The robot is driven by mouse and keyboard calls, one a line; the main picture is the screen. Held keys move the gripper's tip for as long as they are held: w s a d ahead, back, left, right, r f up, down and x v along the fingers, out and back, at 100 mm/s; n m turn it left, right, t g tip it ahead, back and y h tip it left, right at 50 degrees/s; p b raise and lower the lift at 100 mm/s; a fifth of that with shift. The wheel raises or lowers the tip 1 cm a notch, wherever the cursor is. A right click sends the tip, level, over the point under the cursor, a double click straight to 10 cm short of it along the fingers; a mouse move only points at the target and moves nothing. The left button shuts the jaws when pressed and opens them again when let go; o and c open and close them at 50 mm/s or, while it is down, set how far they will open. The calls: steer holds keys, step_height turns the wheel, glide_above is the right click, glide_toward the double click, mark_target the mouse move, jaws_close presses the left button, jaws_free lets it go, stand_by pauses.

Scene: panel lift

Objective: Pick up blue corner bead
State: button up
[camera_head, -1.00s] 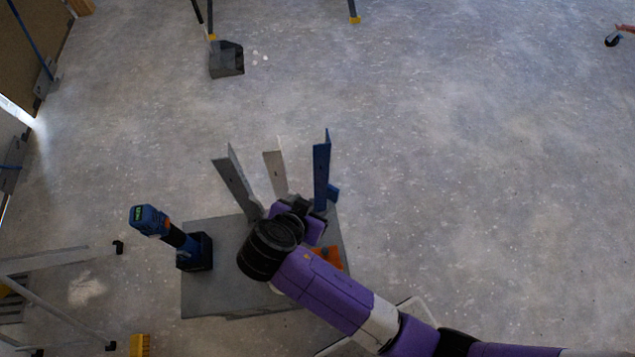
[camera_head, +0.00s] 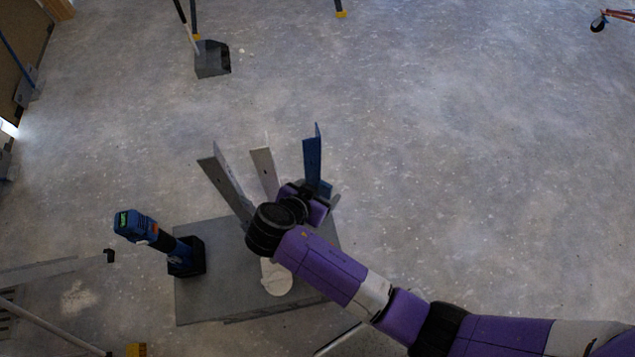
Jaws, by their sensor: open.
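The blue corner bead (camera_head: 312,158) stands upright at the far right part of the grey board, with a small blue piece by its lower right side. My gripper (camera_head: 327,197) is at the lower part of the blue bead, close to it. Its jaws are open. My wrist and arm hide much of the jaws and the foot of the bead, so I cannot tell whether they touch it.
A white corner bead (camera_head: 263,172) and a grey one (camera_head: 226,185) stand left of the blue one. A blue drill (camera_head: 150,233) stands on the grey board (camera_head: 215,295). A dustpan (camera_head: 212,60) lies farther back.

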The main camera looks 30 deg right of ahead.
mark_target(321, 185)
steer(key=shift+x, duration=0.95)
jaws_close()
steer(key=shift+r, duration=0.1)
step_height(321, 185, up, 20)
stand_by(0.4)
stand_by(0.6)
